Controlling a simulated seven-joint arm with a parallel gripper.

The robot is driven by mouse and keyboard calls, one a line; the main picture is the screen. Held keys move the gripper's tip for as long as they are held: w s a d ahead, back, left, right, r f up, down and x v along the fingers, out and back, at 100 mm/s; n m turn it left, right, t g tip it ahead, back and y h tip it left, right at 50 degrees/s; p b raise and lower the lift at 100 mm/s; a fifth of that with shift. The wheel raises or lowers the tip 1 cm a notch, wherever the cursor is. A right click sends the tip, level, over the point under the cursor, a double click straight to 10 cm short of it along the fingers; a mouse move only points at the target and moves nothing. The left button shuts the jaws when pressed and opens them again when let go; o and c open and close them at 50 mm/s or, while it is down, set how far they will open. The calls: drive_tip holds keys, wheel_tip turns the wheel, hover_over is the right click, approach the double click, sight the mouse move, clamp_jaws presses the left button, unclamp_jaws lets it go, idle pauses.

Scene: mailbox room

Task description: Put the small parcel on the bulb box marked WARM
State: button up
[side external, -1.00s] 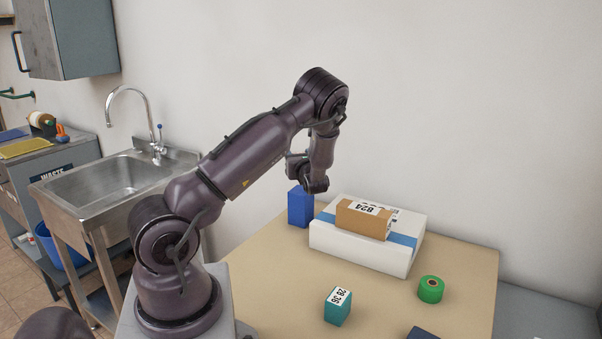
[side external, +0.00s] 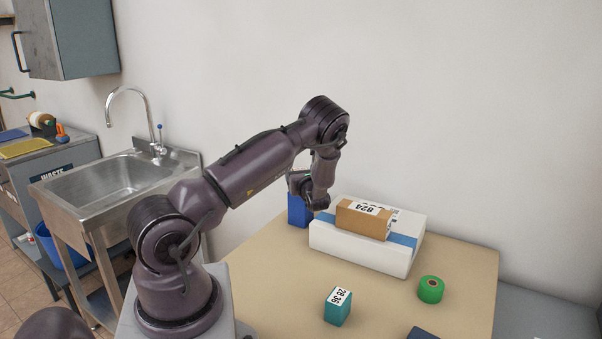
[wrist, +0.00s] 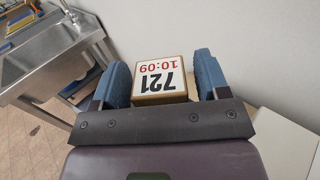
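A small parcel with a white label reading 721 and 10:09 (wrist: 160,80) sits between the two blue fingers of my gripper (wrist: 163,82) in the wrist view. In the side view my gripper (side external: 299,180) is low over a tall blue box (side external: 299,210), and the parcel is hidden by my wrist. My wrist covers part of that box's top; contact cannot be told. No WARM marking is readable in either view, so I cannot tell which box bears it.
A white box with a blue band (side external: 328,238) lies right of the blue box, with a brown parcel marked 824 (side external: 360,222) on it. A teal box (side external: 337,310) and green tape roll (side external: 431,289) stand nearer. The tan table (side external: 270,275) is clear at front left.

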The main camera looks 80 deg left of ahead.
drive_tip(key=shift+r, duration=0.15)
drive_tip(key=d, duration=1.2)
drive_tip(key=s+d+r+n+t+h, duration=0.2)
drive_tip(key=d+r+n+h, duration=0.4)
drive_tip(key=d, duration=0.5)
drive_tip(key=s+d+r+n+t+h, duration=0.1)
drive_tip(key=s+d+r+n+h, duration=0.4)
drive_tip(key=d, duration=0.7)
drive_tip(key=s+d+r+n+t+h, duration=0.2)
drive_tip(key=s+d+r+n+h, duration=0.1)
drive_tip(key=d+r+n+h, duration=0.4)
drive_tip(key=d+r, duration=0.2)
drive_tip(key=d, duration=0.2)
drive_tip(key=shift+s+d+r+t, duration=0.25)
drive_tip(key=shift+r+t, duration=0.05)
